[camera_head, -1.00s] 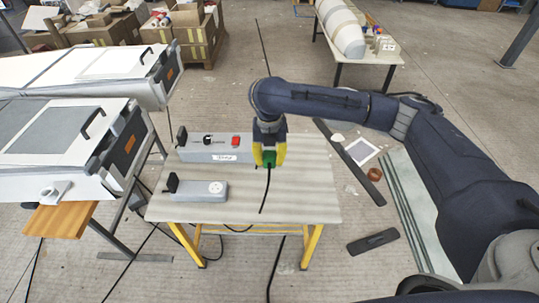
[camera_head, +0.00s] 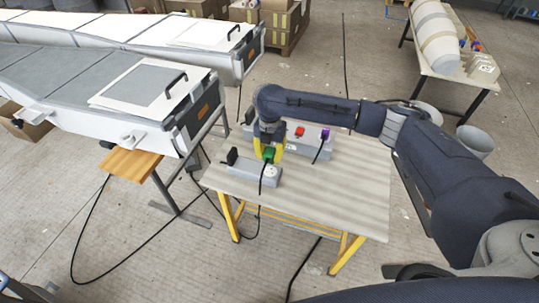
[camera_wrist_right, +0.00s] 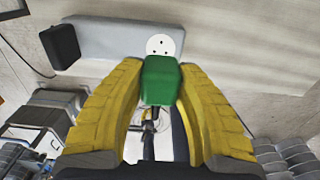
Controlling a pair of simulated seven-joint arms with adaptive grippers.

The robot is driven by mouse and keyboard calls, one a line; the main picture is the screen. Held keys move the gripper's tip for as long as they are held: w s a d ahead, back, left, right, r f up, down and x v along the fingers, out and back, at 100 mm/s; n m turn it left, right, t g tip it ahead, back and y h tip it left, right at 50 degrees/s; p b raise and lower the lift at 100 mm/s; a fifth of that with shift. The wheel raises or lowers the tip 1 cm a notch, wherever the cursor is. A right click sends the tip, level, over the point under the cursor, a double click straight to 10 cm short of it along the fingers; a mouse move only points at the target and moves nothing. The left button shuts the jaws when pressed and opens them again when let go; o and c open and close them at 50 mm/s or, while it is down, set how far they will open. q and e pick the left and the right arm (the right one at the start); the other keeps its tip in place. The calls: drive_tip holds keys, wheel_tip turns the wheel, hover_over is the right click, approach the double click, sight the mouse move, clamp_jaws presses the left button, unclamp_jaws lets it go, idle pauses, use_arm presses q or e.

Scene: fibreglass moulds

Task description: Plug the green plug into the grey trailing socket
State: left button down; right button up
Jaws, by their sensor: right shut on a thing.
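The grey trailing socket (camera_head: 247,174) lies on the workbench, with a black block at its left end and a round white outlet face (camera_head: 271,171) at its right end. My right gripper (camera_head: 268,153), with yellow fingers, is shut on the green plug (camera_head: 269,155), whose black cable hangs down. In the right wrist view, the green plug (camera_wrist_right: 160,80) sits between the yellow fingers, just short of the white outlet face (camera_wrist_right: 165,46) with its slots visible. The plug's pins are hidden, and I cannot tell whether it touches the socket. My left gripper is out of view.
Behind stands a longer grey box with a red switch (camera_head: 300,132) and a purple plug (camera_head: 325,133) with a black cable. The workbench (camera_head: 345,190) is clear on the right. White moulds (camera_head: 145,85) on stands are at left.

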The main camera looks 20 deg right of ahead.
sight(270, 151)
drive_tip(key=shift+d, duration=0.1)
drive_tip(key=shift+f, duration=2.85)
drive_tip(key=shift+f, duration=0.6)
idle(0.8)
drive_tip(key=o, duration=1.1)
drive_tip(key=shift+r, duration=0.1)
wheel_tip(270, 151, up, 12)
drive_tip(key=shift+f, duration=0.1)
